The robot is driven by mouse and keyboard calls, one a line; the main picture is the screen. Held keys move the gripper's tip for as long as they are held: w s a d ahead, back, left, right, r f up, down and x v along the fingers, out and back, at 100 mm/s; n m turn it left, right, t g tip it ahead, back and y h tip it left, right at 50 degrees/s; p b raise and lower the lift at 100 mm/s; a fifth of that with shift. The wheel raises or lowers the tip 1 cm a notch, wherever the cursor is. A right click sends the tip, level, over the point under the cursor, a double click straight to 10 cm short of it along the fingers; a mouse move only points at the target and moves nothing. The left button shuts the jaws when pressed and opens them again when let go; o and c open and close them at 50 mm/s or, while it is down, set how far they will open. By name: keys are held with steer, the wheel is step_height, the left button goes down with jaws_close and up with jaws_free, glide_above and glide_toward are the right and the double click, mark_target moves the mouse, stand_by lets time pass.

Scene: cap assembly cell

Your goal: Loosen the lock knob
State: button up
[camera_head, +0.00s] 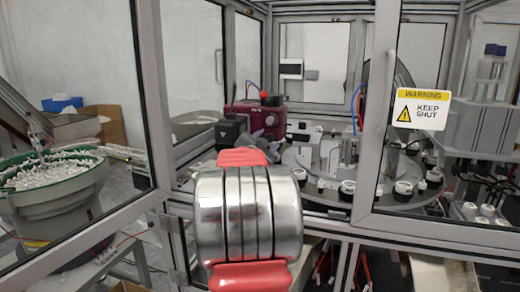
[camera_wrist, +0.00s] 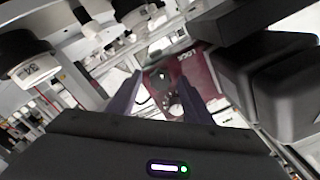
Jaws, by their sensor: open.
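My gripper (camera_wrist: 160,78) is open in the wrist view, its two dark purple fingers spread apart with nothing held between them. Beyond the fingers is a maroon unit (camera_wrist: 197,70) with a small round dial-like part (camera_wrist: 177,109) on its face, seen close to the right finger. I cannot tell for sure whether this part is the lock knob. In the head view the maroon unit (camera_head: 243,112) stands behind my gripper (camera_head: 267,140), which partly covers it. No contact is visible.
A glass door with a warning sign (camera_head: 421,108) and metal frame posts stand at right. A rotary table (camera_head: 318,195) with several white-topped fixtures lies behind. A green-rimmed bowl of white caps (camera_head: 52,172) is at left. In the wrist view, a large black-and-white cylinder (camera_wrist: 27,58) is at upper left.

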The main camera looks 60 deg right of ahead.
steer(key=s+a, duration=0.2)
steer(key=a, duration=1.1)
steer(key=shift+a, duration=0.1)
